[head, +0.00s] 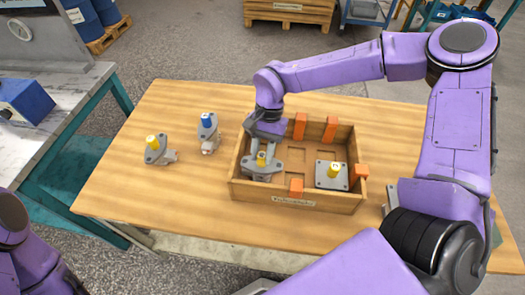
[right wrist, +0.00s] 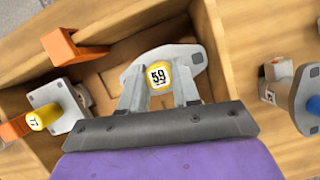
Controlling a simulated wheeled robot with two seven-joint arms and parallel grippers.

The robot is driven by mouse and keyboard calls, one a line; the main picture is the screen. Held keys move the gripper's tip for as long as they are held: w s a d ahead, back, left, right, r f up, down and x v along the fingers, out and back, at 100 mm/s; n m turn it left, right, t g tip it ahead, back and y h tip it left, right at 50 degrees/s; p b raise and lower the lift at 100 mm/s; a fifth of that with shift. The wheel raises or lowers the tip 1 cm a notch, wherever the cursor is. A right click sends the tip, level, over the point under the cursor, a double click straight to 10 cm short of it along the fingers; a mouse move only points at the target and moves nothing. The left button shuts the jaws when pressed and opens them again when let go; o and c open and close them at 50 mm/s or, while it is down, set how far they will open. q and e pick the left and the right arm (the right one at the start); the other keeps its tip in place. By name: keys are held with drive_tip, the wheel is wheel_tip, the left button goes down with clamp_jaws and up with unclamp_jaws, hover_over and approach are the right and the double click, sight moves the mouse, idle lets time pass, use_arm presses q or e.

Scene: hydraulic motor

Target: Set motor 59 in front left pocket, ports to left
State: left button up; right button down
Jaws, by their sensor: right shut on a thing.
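Motor 59 (right wrist: 158,76) has a yellow cap and a grey flange. In the head view this motor (head: 261,159) is at the front left pocket of the wooden crate (head: 315,203). My right gripper (head: 264,146) comes down from above and is shut on it. In the right wrist view the two fingers (right wrist: 160,92) stand either side of the yellow cap. The motor's ports are hidden, and I cannot tell whether it touches the pocket floor. My left gripper is out of view.
Another yellow-capped motor (head: 332,173) stands in the crate's front right. Orange blocks (head: 296,187) stand along the crate walls and divider. A yellow-capped motor (head: 155,150) and a blue-capped motor (head: 207,130) are on the table (head: 120,185) left of the crate.

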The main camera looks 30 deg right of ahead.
drive_tip(key=shift+f, duration=0.5)
drive_tip(key=c, duration=0.7)
unclamp_jaws()
drive_tip(key=shift+c, duration=0.2)
drive_tip(key=v, duration=1)
drive_tip(key=shift+r+b, duration=0.35)
drive_tip(key=shift+b, duration=0.05)
